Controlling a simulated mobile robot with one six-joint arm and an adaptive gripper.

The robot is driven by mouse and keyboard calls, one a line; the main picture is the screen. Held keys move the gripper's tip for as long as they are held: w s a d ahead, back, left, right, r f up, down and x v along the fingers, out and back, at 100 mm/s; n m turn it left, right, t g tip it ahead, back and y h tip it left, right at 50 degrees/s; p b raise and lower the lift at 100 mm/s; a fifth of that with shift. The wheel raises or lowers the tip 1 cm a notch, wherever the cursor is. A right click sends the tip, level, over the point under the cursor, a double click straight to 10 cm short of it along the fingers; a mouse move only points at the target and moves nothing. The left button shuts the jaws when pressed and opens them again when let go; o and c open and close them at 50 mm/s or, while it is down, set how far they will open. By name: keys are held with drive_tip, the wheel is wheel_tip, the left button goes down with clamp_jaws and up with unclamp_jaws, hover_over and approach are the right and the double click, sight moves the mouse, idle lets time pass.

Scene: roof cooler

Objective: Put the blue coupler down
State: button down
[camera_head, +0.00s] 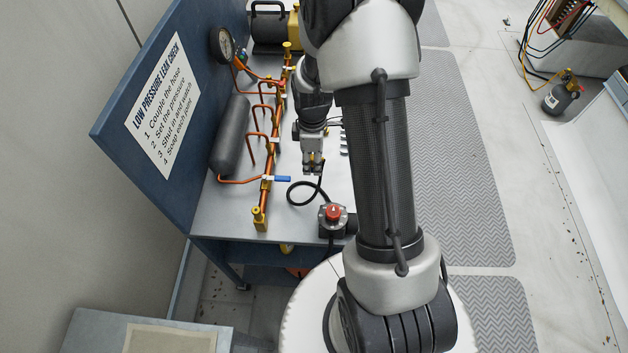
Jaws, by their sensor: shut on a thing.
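My gripper (313,165) points down over the grey bench top (225,215), to the right of the copper pipe manifold (267,165). It is shut on the end of a black hose (296,198), where the coupler sits. The coupler is small and mostly hidden between the fingers, and I cannot make out its blue colour. The hose loops on the bench below the gripper. I cannot tell whether the coupler touches the bench.
A box with a red knob (333,212) stands at the bench's near edge. A dark cylinder (231,136), a round gauge (226,42) and a blue back panel (125,110) with a sign (163,105) bound the left. Patterned mats (465,170) cover the floor at right.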

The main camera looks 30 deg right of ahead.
drive_tip(key=b, duration=0.2)
approach(313, 187)
wheel_tip(313, 187, down, 6)
drive_tip(key=shift+r, duration=0.35)
drive_tip(key=shift+s+a+f+b, duration=0.1)
drive_tip(key=shift+s+f+b, duration=0.05)
drive_tip(key=shift+f+b, duration=0.45)
drive_tip(key=c, duration=1.3)
unclamp_jaws()
drive_tip(key=shift+w+f, duration=0.1)
drive_tip(key=shift+w, duration=0.1)
drive_tip(key=shift+o, duration=0.5)
drive_tip(key=shift+r, duration=0.2)
